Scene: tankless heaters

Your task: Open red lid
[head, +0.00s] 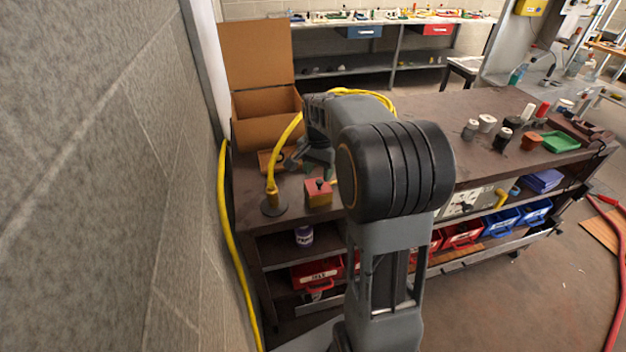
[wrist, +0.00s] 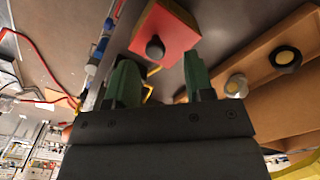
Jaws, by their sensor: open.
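A small wooden box with a red lid (head: 319,187) stands on the dark workbench, near its left front edge. A dark round knob sits on the lid. In the wrist view the red lid (wrist: 165,28) and its knob (wrist: 155,48) are at the top centre, beyond the fingertips. My gripper (wrist: 160,78) is open, with its two green fingers apart and nothing between them. In the head view my gripper (head: 308,160) is just behind the red-lidded box, partly hidden by my arm. The gripper appears apart from the lid.
A brown box (head: 262,105) with its flap raised stands behind. A yellow hose (head: 273,170) rises from a round base left of the red-lidded box. A wooden piece with knobs (wrist: 285,58) lies close by. A block wall (head: 100,180) borders the left.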

